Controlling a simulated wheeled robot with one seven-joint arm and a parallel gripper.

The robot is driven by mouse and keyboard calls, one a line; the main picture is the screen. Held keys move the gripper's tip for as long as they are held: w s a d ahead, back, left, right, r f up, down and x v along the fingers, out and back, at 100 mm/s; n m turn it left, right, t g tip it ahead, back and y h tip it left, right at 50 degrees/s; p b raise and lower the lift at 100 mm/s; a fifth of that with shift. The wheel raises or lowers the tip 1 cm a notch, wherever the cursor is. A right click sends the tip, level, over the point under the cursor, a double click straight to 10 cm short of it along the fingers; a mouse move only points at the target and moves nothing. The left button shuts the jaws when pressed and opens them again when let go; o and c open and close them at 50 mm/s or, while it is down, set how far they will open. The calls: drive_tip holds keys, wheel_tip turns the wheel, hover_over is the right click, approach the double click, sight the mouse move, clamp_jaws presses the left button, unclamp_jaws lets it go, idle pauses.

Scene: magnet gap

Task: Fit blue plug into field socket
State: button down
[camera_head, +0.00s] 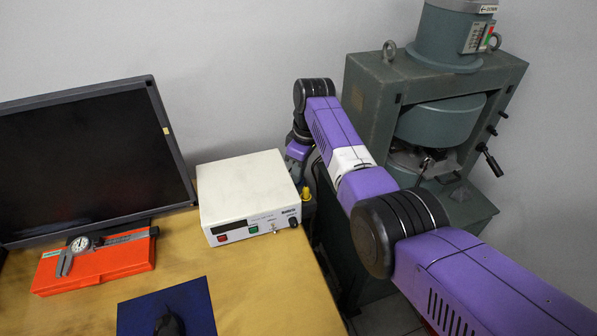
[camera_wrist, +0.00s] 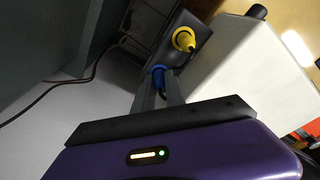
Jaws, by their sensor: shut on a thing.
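The blue plug (camera_wrist: 158,74) shows in the wrist view between the two grey fingers of my gripper (camera_wrist: 159,82), which is shut on it. The plug is at the lower left end of a dark box (camera_wrist: 206,36). I cannot tell whether it touches the box or sits in a socket there; no socket opening is visible. A yellow plug (camera_wrist: 184,40) is on the same box, up and right of the blue one. It also shows in the head view (camera_head: 306,193), beside the white unit. In the head view my arm hides the fingers and the blue plug.
The white power unit (camera_head: 248,195) stands on the wooden table (camera_head: 240,280), close to my gripper. The large green magnet machine (camera_head: 375,100) stands to the right. A monitor (camera_head: 85,160) and an orange case (camera_head: 95,265) with a caliper are at left. A cable (camera_wrist: 50,90) hangs nearby.

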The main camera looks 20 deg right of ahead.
drive_tip(key=shift+f, duration=0.1)
drive_tip(key=c, duration=1.7)
unclamp_jaws()
drive_tip(key=r, duration=0.4)
drive_tip(key=s+d+r, duration=0.1)
drive_tip(key=r, duration=0.7)
drive_tip(key=shift+s+d+r+p, duration=0.1)
drive_tip(key=shift+s+d+p, duration=0.05)
drive_tip(key=shift+p, duration=0.25)
